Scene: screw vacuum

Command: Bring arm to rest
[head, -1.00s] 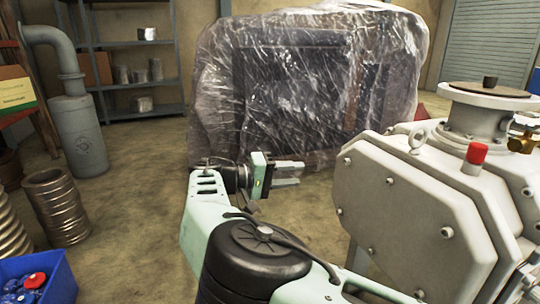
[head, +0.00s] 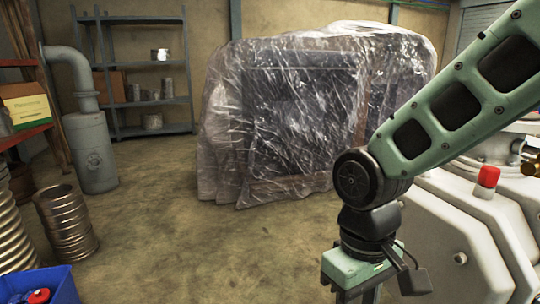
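My arm (head: 460,100) is pale green and reaches in from the upper right of the head view, slanting down to a dark wrist joint. My gripper (head: 358,292) hangs below that joint and points down at the bottom edge of the picture. Its fingertips are cut off by the frame, so the gap between them and anything held are hidden. The gripper is left of the pale grey vacuum pump (head: 440,235) and in front of it in the view.
The pump has a red cap (head: 488,176) and stands at the right. A plastic-wrapped crate (head: 300,110) stands behind. Metal bellows (head: 66,222) and a blue bin (head: 50,288) are at the left. Open floor (head: 190,235) lies between them and my arm.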

